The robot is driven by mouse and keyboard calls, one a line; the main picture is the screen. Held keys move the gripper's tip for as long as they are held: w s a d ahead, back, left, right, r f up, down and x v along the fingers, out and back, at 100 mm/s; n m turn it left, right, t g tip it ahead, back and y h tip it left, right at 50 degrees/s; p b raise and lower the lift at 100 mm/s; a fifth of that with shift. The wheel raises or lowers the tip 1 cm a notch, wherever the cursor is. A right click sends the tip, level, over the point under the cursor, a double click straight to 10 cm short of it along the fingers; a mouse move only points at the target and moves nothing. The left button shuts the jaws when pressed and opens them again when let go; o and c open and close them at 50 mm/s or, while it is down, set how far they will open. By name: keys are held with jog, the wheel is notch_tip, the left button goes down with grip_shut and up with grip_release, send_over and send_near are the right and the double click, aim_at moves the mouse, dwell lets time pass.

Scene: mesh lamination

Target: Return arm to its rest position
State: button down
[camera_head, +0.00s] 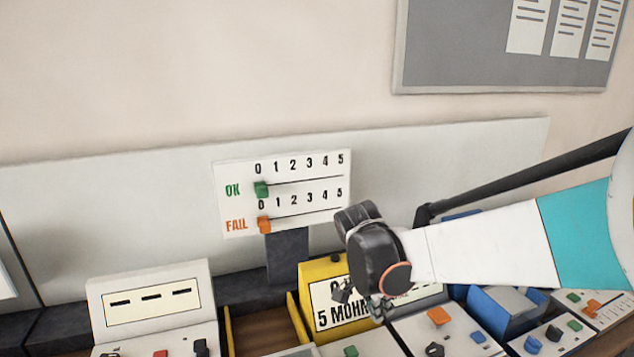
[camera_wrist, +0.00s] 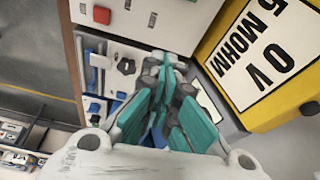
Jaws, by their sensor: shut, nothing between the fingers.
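My gripper (camera_wrist: 168,120) has teal finger pads and shows in the middle of the wrist view. It is shut, with nothing held between its fingers. In the head view my gripper (camera_head: 378,308) hangs below my black wrist, in front of the yellow box (camera_head: 320,270) marked "5 MOHM". My white and teal arm reaches in from the right. In the wrist view the yellow box (camera_wrist: 250,18) stands to the right of the fingers. I cannot tell whether the fingertips touch anything.
A white OK/FAIL slider board (camera_head: 300,172) stands behind, with green and orange sliders near 0. A panel with three dashes (camera_head: 152,300) is at left. The space above the boxes is open.

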jog(key=s+d+r+n+t+y, duration=0.1)
jog(key=s+d+r+n+t, duration=0.1)
jog(key=s+n, duration=0.4)
jog(key=s+d+r+n+t+y, duration=0.2)
jog(key=s+n, duration=0.5)
jog(key=s, duration=0.6)
notch_tip(320, 180, up, 2)
jog(key=shift+s+d+r+t+b, duration=0.3)
jog(key=shift+d+t+b, duration=0.2)
jog(key=shift+t, duration=0.3)
